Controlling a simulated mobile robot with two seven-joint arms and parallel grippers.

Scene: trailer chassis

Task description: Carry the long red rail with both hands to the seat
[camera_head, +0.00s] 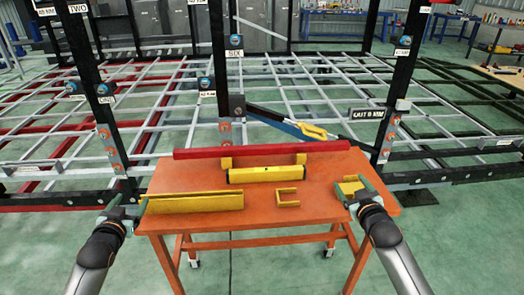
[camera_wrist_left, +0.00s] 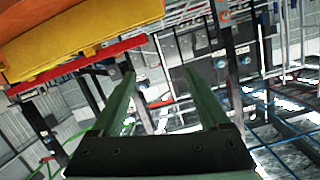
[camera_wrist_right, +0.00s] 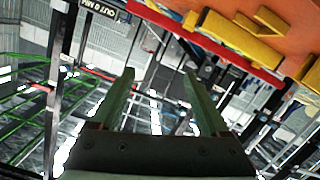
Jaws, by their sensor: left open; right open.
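The long red rail (camera_head: 260,149) lies across the back of the orange table, raised on yellow blocks (camera_head: 226,162). In the left wrist view a red strip (camera_wrist_left: 78,66) runs beyond a yellow piece. In the right wrist view a red strip (camera_wrist_right: 222,50) runs along the table's edge. My left gripper (camera_head: 130,208) is open and empty at the table's left edge, apart from the rail. My right gripper (camera_head: 354,191) is open and empty at the table's right side, nearer me than the rail's right end. I cannot tell which part is the seat.
On the orange table (camera_head: 265,210) are a long yellow channel (camera_head: 195,203), a yellow bar (camera_head: 267,174), a small yellow bracket (camera_head: 288,197) and a yellow piece (camera_head: 352,186) by my right gripper. Behind stand black posts (camera_head: 237,60) and a grey chassis lattice. Green floor is clear in front.

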